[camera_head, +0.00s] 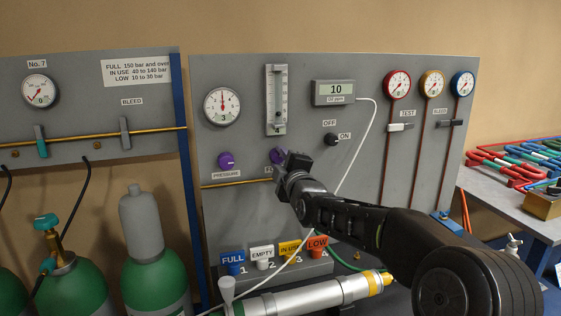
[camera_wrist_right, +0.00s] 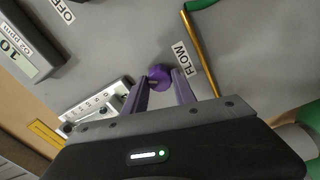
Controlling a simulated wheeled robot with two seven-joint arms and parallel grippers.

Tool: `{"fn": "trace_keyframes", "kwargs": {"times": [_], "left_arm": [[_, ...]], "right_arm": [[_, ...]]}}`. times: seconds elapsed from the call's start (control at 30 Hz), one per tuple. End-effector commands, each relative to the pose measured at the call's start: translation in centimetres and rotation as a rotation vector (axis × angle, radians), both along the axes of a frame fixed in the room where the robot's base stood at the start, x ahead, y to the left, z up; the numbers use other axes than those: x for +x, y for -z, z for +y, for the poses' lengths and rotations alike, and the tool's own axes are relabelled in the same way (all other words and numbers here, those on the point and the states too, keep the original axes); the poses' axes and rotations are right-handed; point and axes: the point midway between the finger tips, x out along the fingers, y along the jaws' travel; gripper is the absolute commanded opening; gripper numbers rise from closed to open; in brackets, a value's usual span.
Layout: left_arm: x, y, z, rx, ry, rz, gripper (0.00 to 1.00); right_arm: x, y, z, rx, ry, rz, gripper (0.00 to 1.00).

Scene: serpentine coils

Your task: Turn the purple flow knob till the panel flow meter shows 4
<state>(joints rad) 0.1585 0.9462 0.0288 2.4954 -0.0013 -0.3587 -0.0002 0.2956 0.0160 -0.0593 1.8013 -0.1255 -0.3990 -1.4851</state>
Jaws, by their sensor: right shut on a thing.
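The purple flow knob (camera_head: 275,156) is on the grey panel below the flow meter, mostly hidden behind my right gripper (camera_head: 284,163) in the head view. In the right wrist view the knob (camera_wrist_right: 158,73) sits between the two fingertips of my right gripper (camera_wrist_right: 160,83), which is shut on it, beside the FLOW label (camera_wrist_right: 181,58). The flow meter (camera_head: 276,100) is a clear upright tube with a scale; its reading is too small to tell. It also shows partly in the right wrist view (camera_wrist_right: 98,103). My left gripper is not in view.
A second purple knob (camera_head: 226,160), labelled PRESSURE, is to the left under a round gauge (camera_head: 222,106). A display (camera_head: 333,92) reads 10, above a black OFF/ON switch (camera_head: 331,139). A white hose hangs behind my right arm. Tags and a cylinder are below.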

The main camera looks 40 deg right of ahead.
Motion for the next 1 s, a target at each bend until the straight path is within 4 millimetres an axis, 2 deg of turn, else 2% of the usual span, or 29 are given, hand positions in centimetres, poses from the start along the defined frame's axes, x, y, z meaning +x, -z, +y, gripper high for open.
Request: {"fn": "trace_keyframes", "kwargs": {"times": [0.27, 0.3, 0.53, 0.83, 1.0], "left_arm": [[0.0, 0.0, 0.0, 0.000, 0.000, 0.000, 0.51], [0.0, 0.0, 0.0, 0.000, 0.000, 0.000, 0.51], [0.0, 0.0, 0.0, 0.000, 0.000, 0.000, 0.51], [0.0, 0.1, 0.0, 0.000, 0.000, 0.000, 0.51], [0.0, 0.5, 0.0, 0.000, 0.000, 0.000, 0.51]], "right_arm": [[0.0, 0.0, 0.0, 0.001, -0.001, -0.001, 0.00], [0.0, 0.0, 0.0, 0.001, -0.001, -0.001, 0.35], [0.0, 0.0, 0.0, 0.002, 0.000, -0.001, 0.54], [-0.1, 0.0, 0.1, 0.002, 0.000, -0.001, 0.54], [-1.5, 0.1, 0.5, 0.003, 0.000, -0.002, 0.54]]}}
